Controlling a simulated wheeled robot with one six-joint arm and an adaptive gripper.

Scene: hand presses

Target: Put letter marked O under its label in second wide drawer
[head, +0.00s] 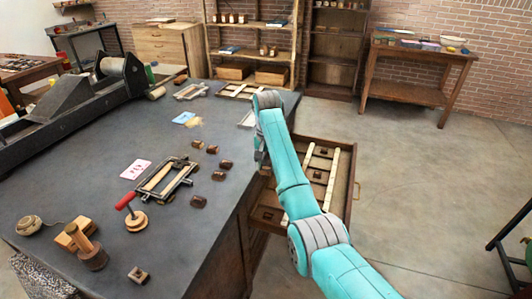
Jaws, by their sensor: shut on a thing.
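The open wooden drawer (346,205) juts out from the right side of the dark bench. Pale strips (331,180) run along it, and a few small dark blocks (318,174) lie inside. Several dark brown letter blocks (226,164) lie on the bench left of my arm. Their marks are too small to read, so I cannot tell which is O. My gripper (265,169) points down at the bench edge by the drawer's left side. It is mostly hidden behind my arm. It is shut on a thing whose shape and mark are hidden.
A long press (65,110) fills the back left. Floor (430,170) to the right is open.

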